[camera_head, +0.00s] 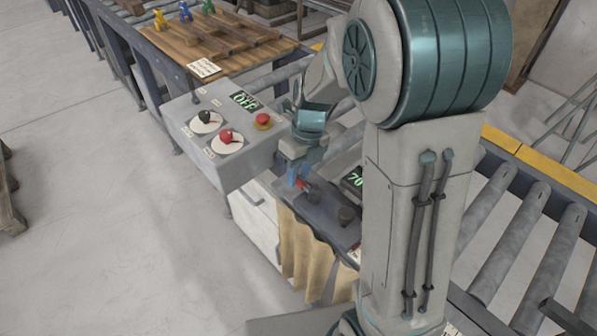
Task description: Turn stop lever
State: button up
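A small red lever (304,186), which may be the stop lever, sits on the dark lower panel (325,206). My gripper (296,181) points down at it, with its bluish fingers right beside or around the red part. The fingers are small and partly overlap the lever, so I cannot tell whether they are open, shut or touching it. A grey control box (195,165) left of my gripper carries a black knob (205,117) and a red knob (226,137) on white dials.
The box also has a red push button (263,120) and a display (244,100) reading OFF. A dark knob (347,214) and a display (353,179) reading 70 are near my gripper. A roller conveyor (520,235) runs behind.

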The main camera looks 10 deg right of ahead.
jog(key=shift+o, duration=0.4)
notch_tip(320, 180, up, 14)
jog(key=w+d, duration=0.1)
jog(key=d, duration=0.1)
jog(key=shift+w+d+f+b, duration=0.15)
jog(key=shift+d+f+b, duration=0.1)
jog(key=shift+b, duration=0.2)
jog(key=shift+a, duration=0.1)
jog(key=s+d+f+n+t+h, duration=0.1)
jog(key=s+d+n+t, duration=0.1)
jog(key=s+n, duration=0.6)
jog(key=s+d+f+n+t+h, duration=0.1)
jog(key=s+n, duration=0.7)
jog(key=n, duration=1.4)
jog(key=shift+s+d+f+t, duration=0.3)
jog(key=shift+f+t, duration=0.25)
jog(key=shift+t, duration=0.25)
